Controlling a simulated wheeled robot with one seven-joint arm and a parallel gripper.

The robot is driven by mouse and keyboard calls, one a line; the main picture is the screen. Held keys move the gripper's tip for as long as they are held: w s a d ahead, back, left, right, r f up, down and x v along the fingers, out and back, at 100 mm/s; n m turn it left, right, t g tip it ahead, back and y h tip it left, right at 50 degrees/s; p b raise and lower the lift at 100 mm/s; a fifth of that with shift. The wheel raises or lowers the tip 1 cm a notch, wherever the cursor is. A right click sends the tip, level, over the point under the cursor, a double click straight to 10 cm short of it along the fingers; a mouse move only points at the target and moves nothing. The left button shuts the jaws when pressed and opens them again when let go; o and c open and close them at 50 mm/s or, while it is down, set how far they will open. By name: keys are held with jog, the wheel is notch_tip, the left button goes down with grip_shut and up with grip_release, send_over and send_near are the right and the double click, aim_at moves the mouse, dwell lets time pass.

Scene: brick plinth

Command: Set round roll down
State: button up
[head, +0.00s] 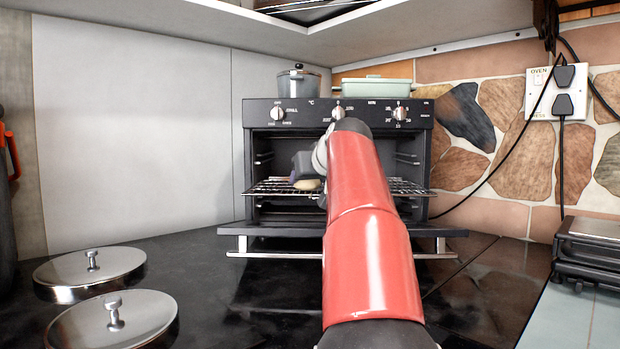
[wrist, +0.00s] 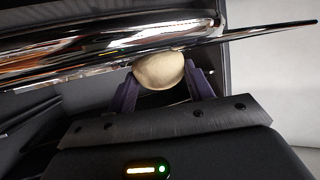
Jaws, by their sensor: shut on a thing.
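The round roll (head: 308,184) is pale tan and small. In the head view it shows at the oven's wire rack (head: 270,187), left of my red arm. In the wrist view the roll (wrist: 159,69) sits between the two purple fingertips of my gripper (wrist: 160,84), which is shut on it. My gripper (head: 305,168) reaches into the open oven (head: 257,115). I cannot tell whether the roll touches the rack. My arm hides the right middle of the oven and rack.
The oven door (head: 275,231) is folded down with a metal handle. A grey pot (head: 299,82) and a pale green dish (head: 375,85) stand on top. Two round metal lids (head: 90,266) lie on the dark counter at left. A black appliance (head: 590,250) stands at right.

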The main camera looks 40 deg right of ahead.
jog(key=o, duration=1)
jog(key=v, duration=1.2)
jog(key=shift+r+b, duration=0.1)
jog(key=shift+b, duration=0.25)
jog(key=shift+s, duration=0.1)
